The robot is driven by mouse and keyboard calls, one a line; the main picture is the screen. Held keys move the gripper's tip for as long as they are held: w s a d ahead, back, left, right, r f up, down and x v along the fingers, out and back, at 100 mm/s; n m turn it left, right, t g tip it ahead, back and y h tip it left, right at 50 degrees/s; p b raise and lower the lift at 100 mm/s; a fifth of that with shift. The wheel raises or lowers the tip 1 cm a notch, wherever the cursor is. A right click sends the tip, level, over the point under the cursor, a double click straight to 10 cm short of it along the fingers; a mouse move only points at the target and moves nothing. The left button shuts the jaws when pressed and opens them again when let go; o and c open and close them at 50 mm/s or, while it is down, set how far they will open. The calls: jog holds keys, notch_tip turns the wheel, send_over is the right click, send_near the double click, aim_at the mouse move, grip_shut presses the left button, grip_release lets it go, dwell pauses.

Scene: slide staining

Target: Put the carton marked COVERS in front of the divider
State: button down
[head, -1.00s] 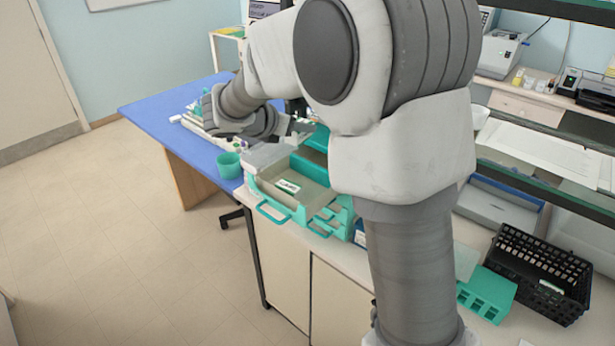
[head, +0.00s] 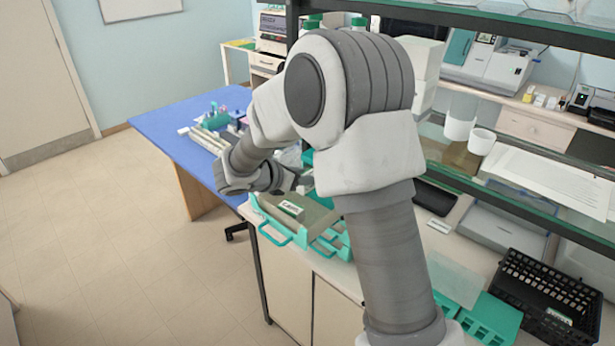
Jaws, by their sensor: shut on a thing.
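The teal drawer (head: 271,222) with a beige inside is pulled out at the end of the bench. A small carton with a white and green label (head: 291,208) lies in it; the lettering is too small to read. My gripper (head: 304,184) is just above the rear part of the drawer, behind that carton and apart from it. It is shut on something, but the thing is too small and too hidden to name. I cannot make out the divider; my arm covers the drawer's right rear part. No carton can be read as COVERS.
A blue table (head: 165,125) with lab items stands behind. A black basket (head: 545,300) and a teal rack (head: 488,320) are at right. Shelves (head: 470,175) rise over the bench. The floor at left is clear.

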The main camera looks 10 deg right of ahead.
jog(key=shift+f, duration=0.2)
jog(key=shift+f, duration=0.1)
jog(key=shift+f+b, duration=0.4)
jog(key=shift+b, duration=0.1)
jog(key=shift+c, duration=2.1)
grip_release()
jog(key=shift+r, duration=0.1)
jog(key=shift+r, duration=0.1)
